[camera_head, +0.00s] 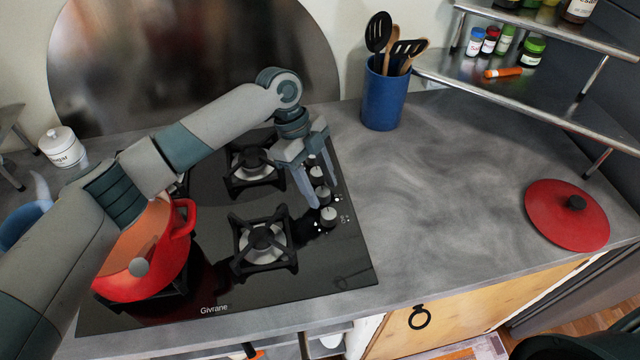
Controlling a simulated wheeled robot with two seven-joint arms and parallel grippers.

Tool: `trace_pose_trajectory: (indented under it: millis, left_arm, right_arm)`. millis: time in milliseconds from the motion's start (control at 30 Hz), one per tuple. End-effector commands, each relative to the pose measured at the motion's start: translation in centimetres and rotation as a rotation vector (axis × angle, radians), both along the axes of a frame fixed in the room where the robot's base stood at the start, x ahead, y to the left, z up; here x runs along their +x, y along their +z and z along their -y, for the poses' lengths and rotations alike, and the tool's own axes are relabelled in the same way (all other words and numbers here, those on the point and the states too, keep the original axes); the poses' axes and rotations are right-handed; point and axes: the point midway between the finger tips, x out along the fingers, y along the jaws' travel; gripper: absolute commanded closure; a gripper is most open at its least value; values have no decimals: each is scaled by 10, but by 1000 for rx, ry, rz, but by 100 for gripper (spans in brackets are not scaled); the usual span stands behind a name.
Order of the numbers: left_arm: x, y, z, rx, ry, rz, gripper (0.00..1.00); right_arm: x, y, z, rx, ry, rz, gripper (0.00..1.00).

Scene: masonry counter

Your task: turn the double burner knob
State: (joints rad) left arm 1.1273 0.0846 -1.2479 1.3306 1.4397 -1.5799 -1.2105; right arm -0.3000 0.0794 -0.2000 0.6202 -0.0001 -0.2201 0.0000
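A black gas hob (345,265) is set in the grey counter, with a column of several silver knobs along its right side. The nearest knob (328,216) stands clear, just in front of the gripper. Another knob (323,194) shows between my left gripper's (326,194) fingertips. A further knob (317,175) sits behind it, partly framed by the fingers. My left gripper points down over this row with its fingers apart; I cannot tell whether they touch a knob. Which knob is the double burner's is not clear. My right gripper is not in view.
A red pot (180,245) stands on the left burners, partly behind my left arm. Two right burners (263,243) are bare. A blue utensil holder (384,95) stands behind the hob's right side. A red lid (566,222) lies far right. The counter between is clear.

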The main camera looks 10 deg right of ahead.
Motion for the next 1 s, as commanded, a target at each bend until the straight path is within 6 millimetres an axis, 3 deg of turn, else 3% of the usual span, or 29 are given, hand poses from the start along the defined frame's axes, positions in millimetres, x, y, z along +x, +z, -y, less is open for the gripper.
trace_pose_trajectory:
  millis: [367, 567, 1000]
  left_arm:
    - [1, 3, -1, -1, 0, 1, 54]
    - [6, 17, -5, -2, 1, 2, 54]
    - [29, 92, -27, -1, 1, 3, 54]
  right_arm:
    - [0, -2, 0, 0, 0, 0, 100]
    - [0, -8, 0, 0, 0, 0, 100]
    - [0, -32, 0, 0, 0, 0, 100]
